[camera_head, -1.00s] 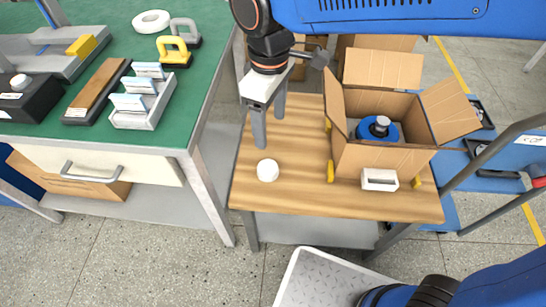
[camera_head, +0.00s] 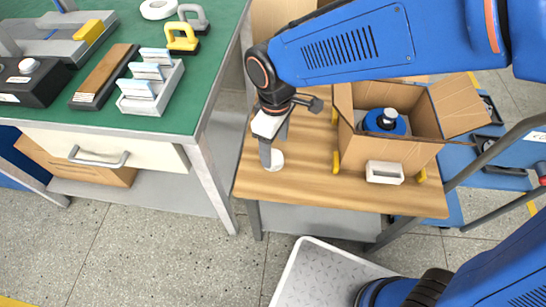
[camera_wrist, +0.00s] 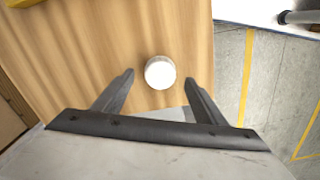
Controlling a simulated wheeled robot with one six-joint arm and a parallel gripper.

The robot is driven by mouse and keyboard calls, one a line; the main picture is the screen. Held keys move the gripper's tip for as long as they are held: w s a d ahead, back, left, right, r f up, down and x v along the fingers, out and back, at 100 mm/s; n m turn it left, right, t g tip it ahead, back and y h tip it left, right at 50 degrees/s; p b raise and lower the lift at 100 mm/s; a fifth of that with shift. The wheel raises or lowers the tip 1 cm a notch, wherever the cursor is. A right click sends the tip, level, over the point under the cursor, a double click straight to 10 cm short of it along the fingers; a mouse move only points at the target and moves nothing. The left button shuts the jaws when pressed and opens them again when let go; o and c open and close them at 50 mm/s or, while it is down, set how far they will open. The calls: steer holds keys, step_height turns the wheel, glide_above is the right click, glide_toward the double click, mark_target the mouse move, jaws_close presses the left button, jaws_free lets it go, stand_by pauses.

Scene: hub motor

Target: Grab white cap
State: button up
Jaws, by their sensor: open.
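The white cap (camera_head: 276,161) is a small round disc lying on the wooden table top (camera_head: 300,180), near its left front part. In the wrist view the white cap (camera_wrist: 160,72) lies just beyond the fingertips, roughly centred between them. My gripper (camera_head: 273,150) is above the table by the cap, and one finger hides part of the cap in the head view. In the wrist view my gripper (camera_wrist: 160,82) is open with nothing between its fingers.
An open cardboard box (camera_head: 385,155) holding a blue hub motor (camera_head: 385,123) stands right of my gripper. A white block-like part (camera_head: 384,172) is at the box's front. A green workbench (camera_head: 100,60) is at the left. Table around the cap is bare.

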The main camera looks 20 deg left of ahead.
mark_target(273, 157)
steer(key=shift+a+f, duration=0.15)
steer(key=shift+f, duration=0.9)
steer(key=shift+a+f, duration=0.1)
steer(key=shift+f, duration=0.95)
steer(key=c, duration=1.1)
steer(key=shift+r, duration=0.1)
